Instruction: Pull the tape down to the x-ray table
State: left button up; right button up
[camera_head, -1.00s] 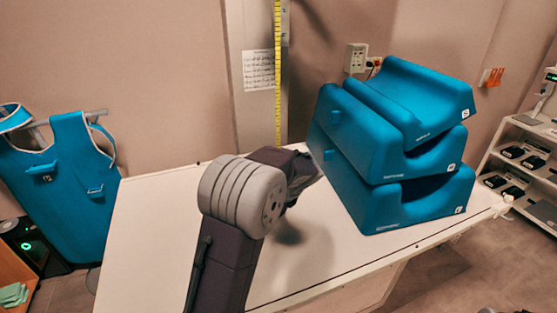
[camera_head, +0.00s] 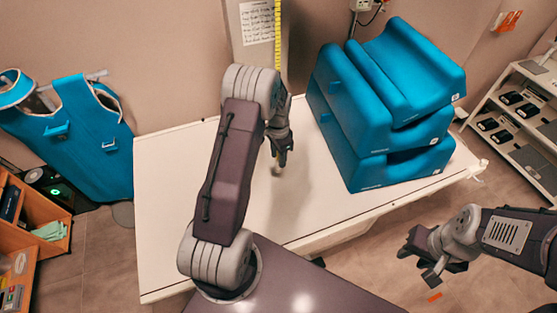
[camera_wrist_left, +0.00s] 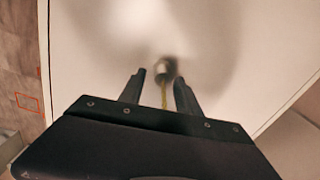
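A yellow measuring tape (camera_head: 278,35) hangs on the pale column at the back; its lower run is hidden behind my left arm. The white x-ray table (camera_head: 170,215) lies below. My left gripper (camera_head: 282,158) is over the middle of the table, fingers pointing down. In the left wrist view its fingers (camera_wrist_left: 161,88) are apart, with the yellow strip between them and a grey end piece (camera_wrist_left: 165,69) just past the tips. The end piece also shows below the gripper in the head view (camera_head: 277,170). My right gripper (camera_head: 418,267) is open and empty, right of the table.
Blue stacked cushions (camera_head: 380,120) stand on the table's right part. A white shelf rack (camera_head: 520,120) is at the right. The table's left part is clear.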

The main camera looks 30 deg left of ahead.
aim_at(279, 169)
pick_arm(q)
jog(key=f, duration=0.3)
jog(key=f+p, duration=0.1)
jog(key=shift+w+a+f, duration=0.2)
jog(key=shift+w+a, duration=0.05)
jog(key=shift+w, duration=0.15)
jog(key=shift+f, duration=0.15)
jog(key=shift+s+d, duration=0.2)
jog(key=shift+s, duration=0.05)
jog(key=shift+w+a, duration=0.1)
grip_shut()
dwell(0.5)
